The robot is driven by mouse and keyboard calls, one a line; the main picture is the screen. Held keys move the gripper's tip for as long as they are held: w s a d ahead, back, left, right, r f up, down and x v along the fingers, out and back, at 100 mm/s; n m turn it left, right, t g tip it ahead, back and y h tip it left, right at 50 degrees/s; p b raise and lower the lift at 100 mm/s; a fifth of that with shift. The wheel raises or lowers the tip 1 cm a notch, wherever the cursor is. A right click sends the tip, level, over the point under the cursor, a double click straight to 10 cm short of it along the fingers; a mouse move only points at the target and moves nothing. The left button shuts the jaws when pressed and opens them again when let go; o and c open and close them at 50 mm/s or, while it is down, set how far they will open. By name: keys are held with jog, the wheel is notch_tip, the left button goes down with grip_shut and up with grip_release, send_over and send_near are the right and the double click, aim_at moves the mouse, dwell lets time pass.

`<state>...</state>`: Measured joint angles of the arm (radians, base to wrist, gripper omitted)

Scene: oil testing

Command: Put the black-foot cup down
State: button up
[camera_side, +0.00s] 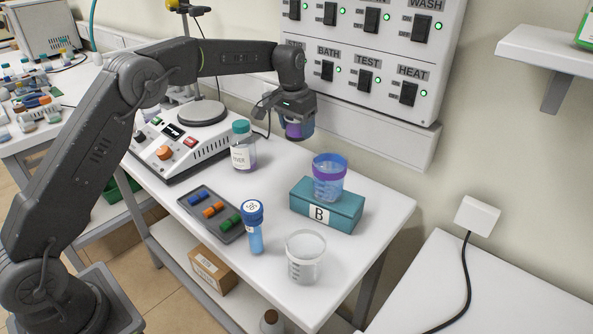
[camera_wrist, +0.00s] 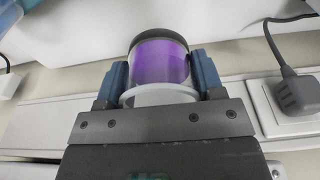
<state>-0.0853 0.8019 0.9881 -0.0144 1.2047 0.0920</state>
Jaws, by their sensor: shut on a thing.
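My gripper (camera_side: 291,112) is shut on the black-foot cup (camera_side: 295,131) and holds it in the air above the back of the bench, near the wall. In the wrist view the cup (camera_wrist: 160,62) has a dark foot, purple contents and a pale rim. It sits between the two blue fingers of my gripper (camera_wrist: 161,80). In the side view the cup is small and partly hidden by the gripper.
A blue cup with a purple band (camera_side: 329,177) stands on the teal box B (camera_side: 327,208). A clear cup (camera_side: 305,256), a blue-capped tube (camera_side: 254,227), a tray (camera_side: 196,203) and a teal-capped bottle (camera_side: 243,148) stand nearby. The hotplate device (camera_side: 177,146) is left. The switch panel (camera_side: 373,55) is behind.

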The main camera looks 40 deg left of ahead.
aim_at(298, 169)
notch_tip(298, 169, down, 10)
jog(key=shift+f, duration=0.25)
jog(key=shift+f, duration=0.15)
dwell(0.3)
jog(key=o, duration=1)
